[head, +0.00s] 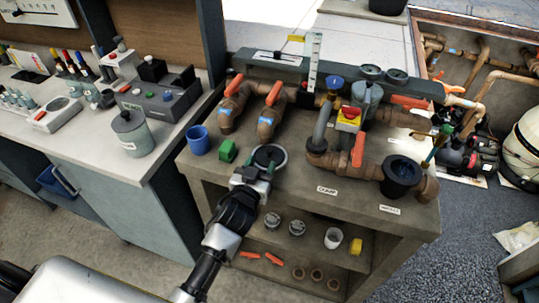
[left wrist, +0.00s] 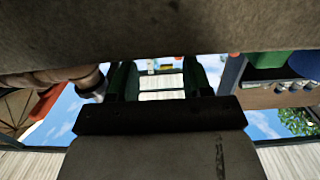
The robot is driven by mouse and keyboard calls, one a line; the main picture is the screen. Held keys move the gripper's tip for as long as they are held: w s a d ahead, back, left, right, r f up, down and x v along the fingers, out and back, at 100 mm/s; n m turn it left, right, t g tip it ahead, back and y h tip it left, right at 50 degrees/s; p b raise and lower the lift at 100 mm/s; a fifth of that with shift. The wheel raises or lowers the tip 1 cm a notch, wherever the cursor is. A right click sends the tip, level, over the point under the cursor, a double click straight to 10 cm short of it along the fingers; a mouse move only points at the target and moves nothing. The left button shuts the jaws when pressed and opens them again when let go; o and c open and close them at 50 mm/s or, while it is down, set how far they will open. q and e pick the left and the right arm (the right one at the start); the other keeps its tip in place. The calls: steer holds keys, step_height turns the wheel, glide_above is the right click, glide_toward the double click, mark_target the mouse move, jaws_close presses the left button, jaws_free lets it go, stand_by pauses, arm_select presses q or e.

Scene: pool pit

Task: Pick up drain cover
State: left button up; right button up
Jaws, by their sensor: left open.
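A round dark disc with a pale rim (head: 269,156), which looks like the drain cover, lies on the workbench top (head: 300,187) near its front left. My left gripper (head: 254,174) reaches in from the front and is open at the disc's near side. I cannot tell whether its fingers touch the disc. In the left wrist view, the open fingers (left wrist: 160,82) show with a gap between them and no clear disc there. Two round grey pieces (head: 272,220) (head: 297,228) sit on the shelf below. My right gripper is not in view.
A green block (head: 228,151) and a blue cup (head: 198,140) stand left of the disc. Brown pipes with orange handles (head: 268,119) rise behind it, and a pipe assembly (head: 340,158) stands to the right. A grey counter (head: 125,165) flanks the bench.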

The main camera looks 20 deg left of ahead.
mark_target(269, 152)
arm_select(q)
steer(key=shift+w+d+f+p, duration=0.15)
steer(key=shift+w+p, duration=0.35)
steer(key=shift+w, duration=2.15)
jaws_close()
step_height(269, 152, up, 10)
steer(key=s+a+f, duration=0.1)
steer(key=s, duration=2)
steer(key=shift+s+a+f+y, duration=0.2)
steer(key=shift+s+a+y, duration=0.1)
steer(key=shift+a, duration=0.1)
